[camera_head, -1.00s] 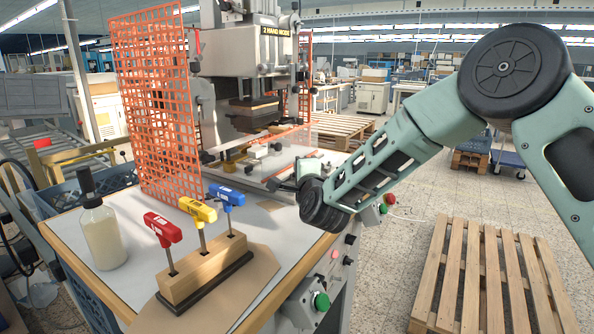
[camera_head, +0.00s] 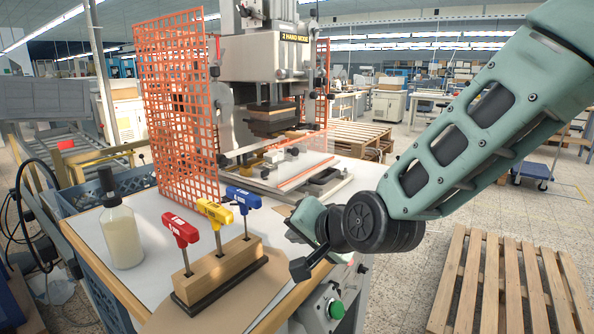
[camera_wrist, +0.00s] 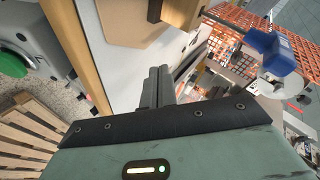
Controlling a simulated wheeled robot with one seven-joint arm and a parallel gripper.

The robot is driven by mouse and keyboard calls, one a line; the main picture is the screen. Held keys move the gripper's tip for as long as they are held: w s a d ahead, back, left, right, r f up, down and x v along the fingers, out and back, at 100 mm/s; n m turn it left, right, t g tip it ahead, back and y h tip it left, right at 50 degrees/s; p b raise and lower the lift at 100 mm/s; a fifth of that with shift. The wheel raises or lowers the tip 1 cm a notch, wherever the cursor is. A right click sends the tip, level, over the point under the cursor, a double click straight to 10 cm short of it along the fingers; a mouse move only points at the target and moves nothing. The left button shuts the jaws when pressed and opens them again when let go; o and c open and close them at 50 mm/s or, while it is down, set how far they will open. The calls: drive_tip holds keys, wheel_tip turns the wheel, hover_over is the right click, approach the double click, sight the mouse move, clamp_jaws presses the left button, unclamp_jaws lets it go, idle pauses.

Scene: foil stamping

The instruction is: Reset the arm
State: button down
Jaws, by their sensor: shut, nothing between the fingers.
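My gripper (camera_head: 303,270) is above the front right edge of the worktable (camera_head: 125,298), right of the wooden block. It is shut and empty. Its closed fingers (camera_wrist: 158,85) show in the wrist view, with the table edge behind them. My arm reaches in from the upper right of the head view. The wooden block (camera_head: 217,272) stands upright on the table and holds three T-handle tools: red (camera_head: 181,231), yellow (camera_head: 214,212) and blue (camera_head: 243,197). A blue handle (camera_wrist: 272,50) also shows at the upper right of the wrist view.
A bottle (camera_head: 120,232) stands on the left of the table. A green button (camera_head: 336,309) is on the front right. A wooden pallet (camera_head: 508,280) lies on the floor at right.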

drive_tip(key=s+d+f+n+g+h, duration=0.1)
drive_tip(key=s+d+n+g+h, duration=0.2)
drive_tip(key=s, duration=1)
drive_tip(key=s+d+f+n+g+h+p, duration=0.1)
drive_tip(key=s+d+n+g+h, duration=0.2)
drive_tip(key=s, duration=1)
drive_tip(key=d+n+g, duration=0.3)
drive_tip(key=d+n, duration=0.2)
drive_tip(key=d, duration=0.2)
drive_tip(key=shift+d+f+n, duration=0.15)
drive_tip(key=shift+d+n, duration=0.25)
